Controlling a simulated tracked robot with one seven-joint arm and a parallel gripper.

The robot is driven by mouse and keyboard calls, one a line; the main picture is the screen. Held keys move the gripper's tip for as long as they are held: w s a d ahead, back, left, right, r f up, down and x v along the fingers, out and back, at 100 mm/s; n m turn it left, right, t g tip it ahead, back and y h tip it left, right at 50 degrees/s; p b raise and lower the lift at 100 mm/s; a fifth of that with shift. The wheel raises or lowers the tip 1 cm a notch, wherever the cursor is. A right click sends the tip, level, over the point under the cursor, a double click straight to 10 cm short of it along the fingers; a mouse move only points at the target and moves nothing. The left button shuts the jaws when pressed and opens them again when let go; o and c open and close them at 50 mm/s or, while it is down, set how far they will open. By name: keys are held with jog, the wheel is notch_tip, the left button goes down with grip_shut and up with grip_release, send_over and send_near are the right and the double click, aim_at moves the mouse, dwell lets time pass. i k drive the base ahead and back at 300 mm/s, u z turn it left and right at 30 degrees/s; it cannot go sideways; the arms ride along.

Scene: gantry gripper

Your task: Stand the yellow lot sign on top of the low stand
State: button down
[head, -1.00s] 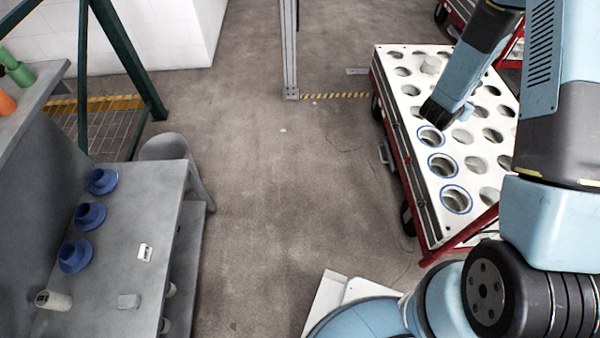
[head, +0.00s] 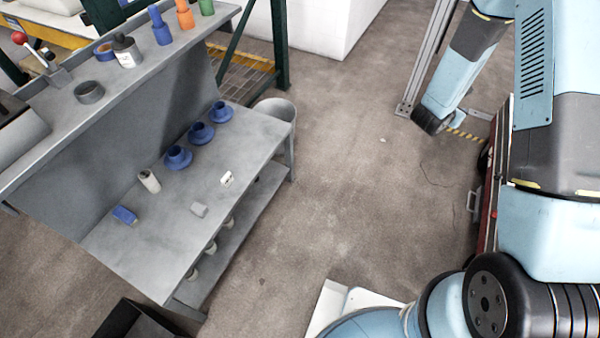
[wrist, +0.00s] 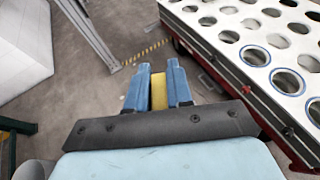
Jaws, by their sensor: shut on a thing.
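My gripper (wrist: 158,70) shows in the wrist view with its two blue fingers shut on the yellow lot sign (wrist: 158,93). Only a narrow yellow strip of the sign shows between the fingers; the rest is hidden. The gripper is held over the floor, left of the white-topped cart. In the head view my arm is at the upper right, and the fingers and sign cannot be made out there. On the grey bench, a small low grey block (head: 199,210) may be the low stand; I cannot tell for sure. Its top looks bare.
The grey bench (head: 110,250) also carries blue flanged parts (head: 201,133), a pale cup (head: 149,181), a blue block (head: 124,214) and a small white piece (head: 227,178). A raised shelf (head: 140,75) runs behind. A grey bin (head: 275,112) stands at the bench's end. Open floor lies to the right.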

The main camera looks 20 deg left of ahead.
aim_at(250, 144)
jog(key=u, duration=0.3)
jog(key=i, duration=0.75)
jog(key=u, duration=0.65)
jog(key=i, duration=0.65)
jog(key=u, duration=0.2)
